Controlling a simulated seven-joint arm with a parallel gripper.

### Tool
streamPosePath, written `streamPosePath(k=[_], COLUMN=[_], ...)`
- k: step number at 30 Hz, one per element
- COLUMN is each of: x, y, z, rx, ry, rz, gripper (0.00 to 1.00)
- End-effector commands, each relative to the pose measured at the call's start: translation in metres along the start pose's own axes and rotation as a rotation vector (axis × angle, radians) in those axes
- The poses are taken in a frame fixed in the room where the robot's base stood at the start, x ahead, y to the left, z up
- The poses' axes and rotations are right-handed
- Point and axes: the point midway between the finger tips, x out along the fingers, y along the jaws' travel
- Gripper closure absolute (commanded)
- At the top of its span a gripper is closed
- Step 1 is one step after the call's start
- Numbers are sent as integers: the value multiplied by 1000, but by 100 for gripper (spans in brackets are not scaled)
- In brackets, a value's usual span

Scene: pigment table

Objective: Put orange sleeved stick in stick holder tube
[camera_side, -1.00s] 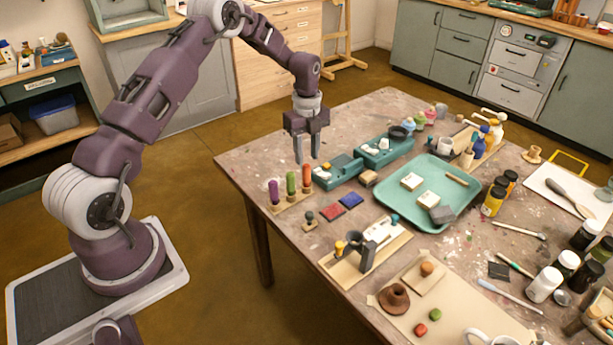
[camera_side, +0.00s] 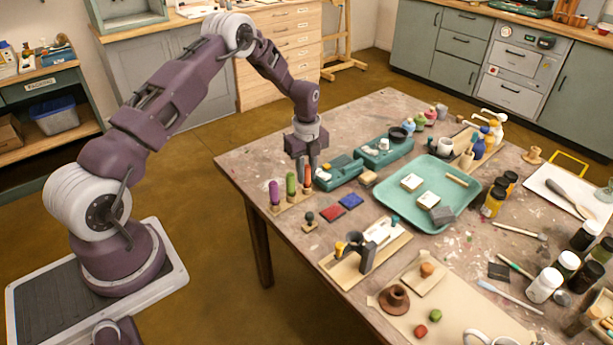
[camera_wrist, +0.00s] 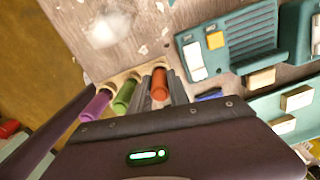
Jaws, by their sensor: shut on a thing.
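The orange sleeved stick (camera_side: 307,177) stands upright at the right end of a row with a purple stick (camera_side: 274,192) and a green stick (camera_side: 291,184) on a small wooden base (camera_side: 288,203). My gripper (camera_side: 312,168) is lowered over it and shut on its upper part. In the wrist view, the orange stick (camera_wrist: 159,85) lies between the two grey fingers (camera_wrist: 162,92). Its lower end still seems to be at the base. A board (camera_side: 345,268) in front bears a dark grey upright piece (camera_side: 367,256); I cannot tell which thing is the stick holder tube.
Teal boxes (camera_side: 340,173) stand close to the right of my gripper. A dark stamp (camera_side: 310,217), a red pad (camera_side: 331,213) and a blue pad (camera_side: 351,201) lie in front. A teal tray (camera_side: 465,212) is further right. The table's left edge is near the sticks.

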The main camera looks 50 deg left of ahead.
Motion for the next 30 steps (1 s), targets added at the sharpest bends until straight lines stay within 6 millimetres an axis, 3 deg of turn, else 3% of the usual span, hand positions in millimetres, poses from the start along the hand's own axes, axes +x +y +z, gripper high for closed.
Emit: streamPosePath(k=[4,12,17,20,23,30], x=[-8,-75,-98,-104,-108,-120], y=[-1,-1,-2,-6,-10,2], z=[0,1,-7,-32,-75,-195], rx=[-1,-1,14,63,145,387], ry=[0,-2,-1,0,1,0], rz=[-2,-3,-1,-1,0,-1], gripper=[100,100,100,100,100,100])
